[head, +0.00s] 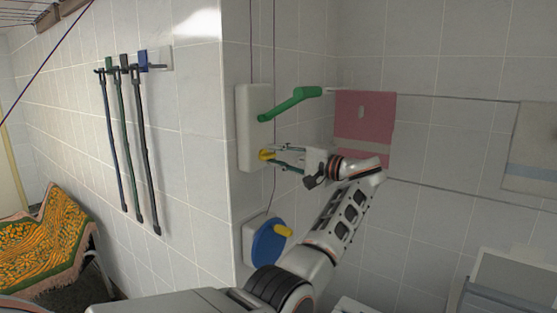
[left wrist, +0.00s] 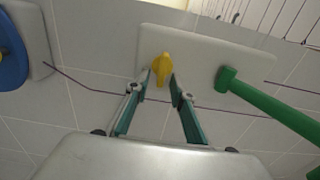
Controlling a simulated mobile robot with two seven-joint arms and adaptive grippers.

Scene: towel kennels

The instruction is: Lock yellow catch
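The yellow catch (head: 266,155) is a small knob on a white wall plate (head: 252,128) at the tile corner. It also shows in the left wrist view (left wrist: 163,62), pointing away from the plate. My left gripper (head: 270,155) reaches it from the right. In the left wrist view my two fingers (left wrist: 162,78) lean in, one on each side of the catch, with almost no gap. They look shut on its lower end. The fingertips partly hide the catch in the head view. My right gripper is not in view.
A green lever (head: 290,104) sticks out of the same plate, above the catch. Below is a blue disc (head: 270,244) with a yellow handle. A pink towel (head: 364,125) hangs behind my arm. Several leashes (head: 124,140) hang on the left wall. A thin cord runs by the plate.

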